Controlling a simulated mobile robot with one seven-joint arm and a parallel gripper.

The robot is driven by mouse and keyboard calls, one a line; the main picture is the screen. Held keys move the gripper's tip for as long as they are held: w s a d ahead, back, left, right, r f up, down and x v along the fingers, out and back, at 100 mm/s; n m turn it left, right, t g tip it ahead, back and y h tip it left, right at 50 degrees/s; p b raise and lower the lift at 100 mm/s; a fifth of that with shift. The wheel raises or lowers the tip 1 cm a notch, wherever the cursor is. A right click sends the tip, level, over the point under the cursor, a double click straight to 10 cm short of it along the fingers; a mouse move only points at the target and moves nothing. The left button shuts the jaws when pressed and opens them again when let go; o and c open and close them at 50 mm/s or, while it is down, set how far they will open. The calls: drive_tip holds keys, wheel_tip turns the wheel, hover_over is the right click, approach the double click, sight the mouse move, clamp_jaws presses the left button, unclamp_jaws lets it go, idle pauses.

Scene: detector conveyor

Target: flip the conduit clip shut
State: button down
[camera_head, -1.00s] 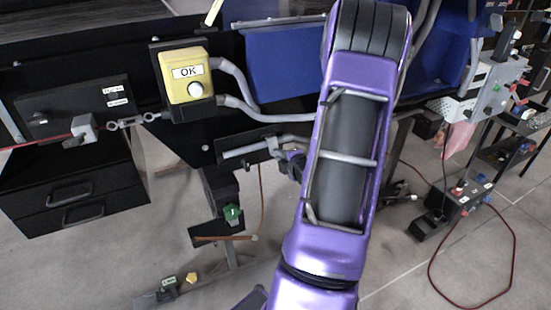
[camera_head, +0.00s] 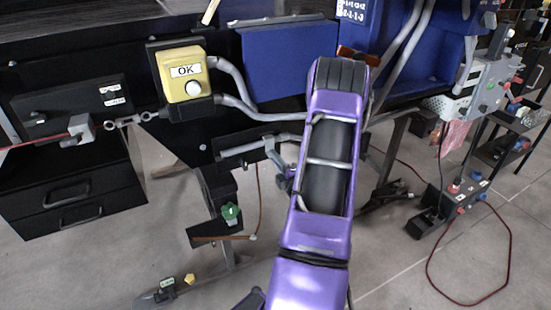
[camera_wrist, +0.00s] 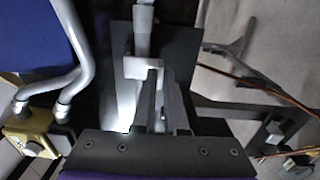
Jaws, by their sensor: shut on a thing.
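In the wrist view my gripper (camera_wrist: 160,98) reaches over a black plate (camera_wrist: 183,48). Its dark fingers are close together at a pale grey block (camera_wrist: 135,67), which looks like the conduit clip. A grey conduit (camera_wrist: 144,40) runs down the plate into this block. The gripper is shut on what looks like the clip; the fingers hide part of it, and its lid angle cannot be told. In the head view the grey conduit (camera_head: 240,149) lies on a black bracket left of my purple arm. The arm hides most of my gripper there.
A yellow OK button box (camera_head: 183,78) with grey hoses stands at upper left; it also shows in the wrist view (camera_wrist: 28,130). A blue panel (camera_head: 288,62) is behind the arm. A green knob (camera_head: 231,213) sits below the bracket.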

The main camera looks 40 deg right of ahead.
drive_tip(key=c, duration=1)
unclamp_jaws()
drive_tip(key=shift+w, duration=0.1)
drive_tip(key=shift+o, duration=0.2)
drive_tip(key=v, duration=1.7)
drive_tip(key=shift+s, duration=0.2)
